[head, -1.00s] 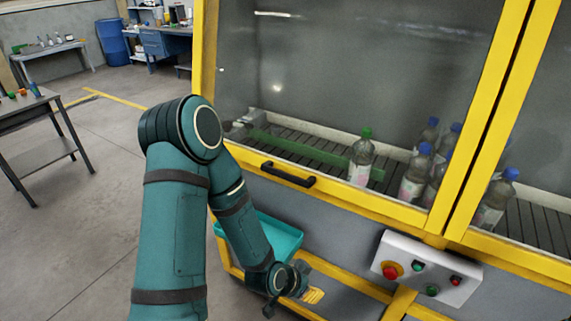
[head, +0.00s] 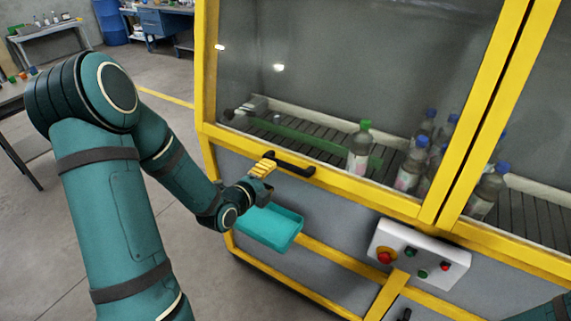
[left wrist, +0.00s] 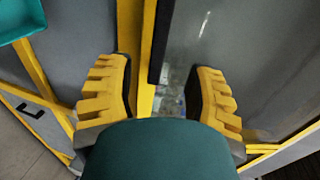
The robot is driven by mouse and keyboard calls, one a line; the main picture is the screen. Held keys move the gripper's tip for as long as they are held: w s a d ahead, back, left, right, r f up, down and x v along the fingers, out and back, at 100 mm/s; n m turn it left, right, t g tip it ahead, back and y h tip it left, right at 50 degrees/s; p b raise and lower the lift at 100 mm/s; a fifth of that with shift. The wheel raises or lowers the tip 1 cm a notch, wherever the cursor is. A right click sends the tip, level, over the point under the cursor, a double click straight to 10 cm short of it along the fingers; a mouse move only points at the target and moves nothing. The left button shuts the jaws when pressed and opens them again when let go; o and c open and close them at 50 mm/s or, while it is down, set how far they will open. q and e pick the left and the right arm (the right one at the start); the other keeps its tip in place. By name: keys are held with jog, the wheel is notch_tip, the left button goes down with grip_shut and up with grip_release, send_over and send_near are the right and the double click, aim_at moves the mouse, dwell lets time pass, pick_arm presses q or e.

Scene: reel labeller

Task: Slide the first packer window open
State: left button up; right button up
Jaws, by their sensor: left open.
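The first packer window (head: 335,70) is a large clear pane in a yellow frame, and it looks closed. A black bar handle (head: 296,167) sits on its lower yellow rail. My left gripper (head: 263,168) is at the left end of this handle, with yellow ridged finger pads. In the left wrist view the two fingers (left wrist: 160,92) are wide apart, with the black handle (left wrist: 160,42) and yellow rail showing between them. I cannot tell whether a finger touches the handle. A bit of my right arm shows at the lower right corner; its gripper is out of view.
A teal tray (head: 270,228) juts out below the left gripper. A white control box (head: 418,252) with red and green buttons is at the lower right. Bottles with green and blue caps (head: 361,145) stand on the conveyor behind the glass. Open floor lies left.

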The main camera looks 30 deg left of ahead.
aim_at(284, 166)
pick_arm(q)
jog(key=p+x, duration=0.1)
jog(key=x, duration=0.8)
jog(key=shift+w+f, duration=0.1)
jog(key=shift+w, duration=0.15)
grip_shut()
